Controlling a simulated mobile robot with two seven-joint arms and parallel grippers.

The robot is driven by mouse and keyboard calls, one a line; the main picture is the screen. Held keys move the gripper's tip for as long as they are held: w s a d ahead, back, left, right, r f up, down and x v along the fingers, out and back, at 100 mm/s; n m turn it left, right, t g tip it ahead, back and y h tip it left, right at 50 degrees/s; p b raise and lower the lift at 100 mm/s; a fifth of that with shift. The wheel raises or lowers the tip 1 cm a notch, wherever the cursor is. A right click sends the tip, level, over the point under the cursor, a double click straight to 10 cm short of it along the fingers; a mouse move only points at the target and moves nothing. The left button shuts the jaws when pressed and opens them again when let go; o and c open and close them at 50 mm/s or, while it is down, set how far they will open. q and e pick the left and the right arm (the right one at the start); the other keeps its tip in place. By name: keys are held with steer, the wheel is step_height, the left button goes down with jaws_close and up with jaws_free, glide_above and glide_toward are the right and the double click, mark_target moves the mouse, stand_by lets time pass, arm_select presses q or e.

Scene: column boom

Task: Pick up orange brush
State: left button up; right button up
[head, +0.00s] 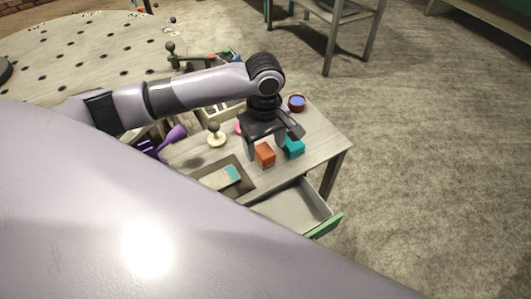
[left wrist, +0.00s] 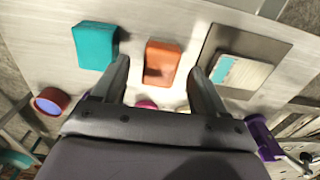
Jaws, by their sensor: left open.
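The orange brush (head: 265,154) is a small orange block on the wooden table (head: 331,150), beside a teal block. In the left wrist view the orange brush (left wrist: 161,62) lies just beyond and between my fingertips. My left gripper (head: 266,150) is open above it, pointing down, with a finger on each side in the picture. In the left wrist view the left gripper (left wrist: 161,75) has its two fingers well apart with nothing held. I cannot tell its exact height over the brush. My right gripper is not in view.
A teal block (head: 294,148) sits close to the right of the brush. A dark mat (head: 245,183) holds a pale card-like block. A red-blue round container (head: 297,103), a cream knobbed item (head: 216,135) and a purple item (head: 173,138) stand nearby. An open drawer (head: 301,207) juts out in front.

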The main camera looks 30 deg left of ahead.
mark_target(265, 150)
arm_select(q)
step_height(265, 150, down, 3)
steer(key=shift+f, duration=0.2)
steer(key=c, duration=1.1)
steer(key=shift+o, duration=0.2)
steer(key=shift+r, duration=0.15)
step_height(265, 150, up, 20)
steer(key=p, duration=0.2)
